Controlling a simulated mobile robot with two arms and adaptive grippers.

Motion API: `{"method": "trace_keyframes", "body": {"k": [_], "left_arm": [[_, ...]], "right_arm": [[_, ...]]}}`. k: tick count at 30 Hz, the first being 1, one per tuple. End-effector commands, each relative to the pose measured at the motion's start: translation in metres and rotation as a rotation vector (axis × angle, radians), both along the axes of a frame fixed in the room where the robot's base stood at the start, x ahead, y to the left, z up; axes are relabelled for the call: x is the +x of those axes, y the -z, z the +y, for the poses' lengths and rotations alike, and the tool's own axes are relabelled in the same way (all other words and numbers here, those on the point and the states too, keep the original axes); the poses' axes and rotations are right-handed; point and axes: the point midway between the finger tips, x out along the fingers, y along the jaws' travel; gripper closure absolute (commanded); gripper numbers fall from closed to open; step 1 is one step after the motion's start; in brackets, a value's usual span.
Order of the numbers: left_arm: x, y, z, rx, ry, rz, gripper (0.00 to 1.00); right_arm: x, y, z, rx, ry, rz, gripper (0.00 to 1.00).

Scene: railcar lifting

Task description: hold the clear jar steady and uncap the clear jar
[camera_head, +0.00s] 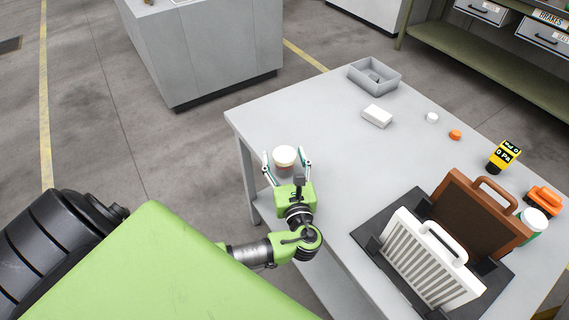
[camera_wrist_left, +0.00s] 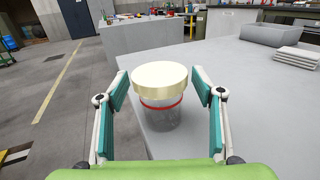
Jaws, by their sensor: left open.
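The clear jar (camera_wrist_left: 162,117) stands upright near the left edge of the grey table, with a cream lid (camera_wrist_left: 160,79) on it and a red ring below the lid. In the head view the jar's lid (camera_head: 285,155) shows from above and hides most of the body. My left gripper (camera_head: 286,158) is open, with one finger on each side of the jar. In the left wrist view its teal finger pads (camera_wrist_left: 160,91) stand apart from the lid, with a gap on both sides. My right gripper is in neither view.
A green jar with a white lid (camera_head: 534,219) stands at the right. Table around the jar is clear.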

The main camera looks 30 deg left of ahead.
Motion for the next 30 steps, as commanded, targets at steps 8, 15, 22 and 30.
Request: {"method": "trace_keyframes", "body": {"k": [8,15,22,30], "left_arm": [[0.000,0.000,0.000,0.000,0.000,0.000,0.82],[0.000,0.000,-0.001,0.000,0.000,0.000,0.82],[0.000,-0.009,-0.001,-0.001,0.001,-0.001,0.82],[-0.016,-0.053,-0.011,-0.005,0.002,-0.004,0.82]], "right_arm": [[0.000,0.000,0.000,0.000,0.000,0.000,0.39],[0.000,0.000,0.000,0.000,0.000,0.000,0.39],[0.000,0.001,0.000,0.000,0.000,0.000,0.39],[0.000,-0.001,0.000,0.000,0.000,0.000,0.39]]}}
